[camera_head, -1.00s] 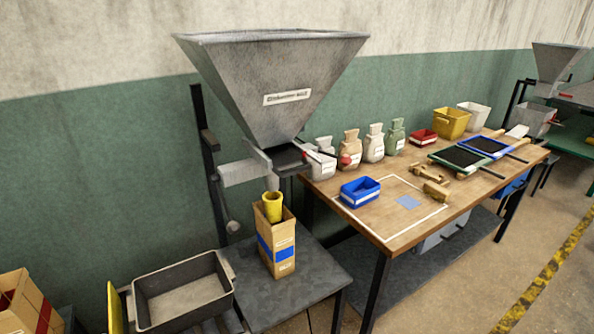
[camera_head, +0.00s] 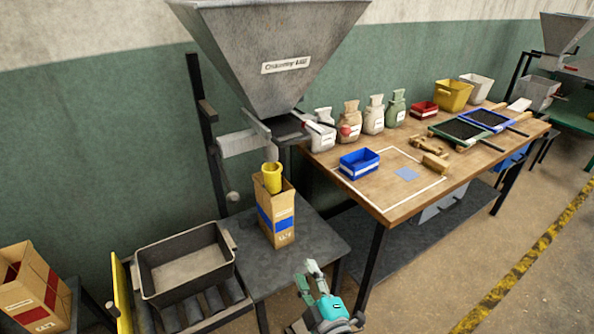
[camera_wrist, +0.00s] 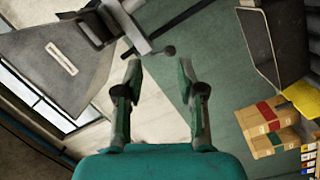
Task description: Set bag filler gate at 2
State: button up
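The bag filler is a grey metal hopper (camera_head: 270,60) with a white label, mounted on a dark post. Any gate scale numbers are too small to read. A cardboard bag with a blue band (camera_head: 277,222) and a yellow spout stands on the grey stand below. My gripper (camera_head: 314,274) is low in front of the stand, apart from the filler. In the wrist view my gripper (camera_wrist: 160,75) has its fingers apart and nothing between them; the hopper (camera_wrist: 60,65) shows at left.
A wooden table (camera_head: 395,215) to the right holds a blue bin (camera_head: 359,164), several sacks and sieves. A grey tub (camera_head: 185,265) sits left of the stand, near a cardboard box (camera_head: 35,290). The floor at right is clear.

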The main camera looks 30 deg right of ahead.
jog(key=w+d+r+n+h, duration=0.1)
jog(key=w+d+r, duration=0.2)
jog(key=w+r, duration=0.4)
jog(key=n+h, duration=0.2)
jog(key=h, duration=0.1)
send_near(298, 142)
jog(key=shift+t, duration=0.4)
jog(key=x, duration=1)
jog(key=shift+w+d+f, duration=0.15)
jog(key=shift+w+f, duration=0.15)
jog(key=shift+w, duration=0.05)
grip_shut()
jog(key=shift+s, duration=0.1)
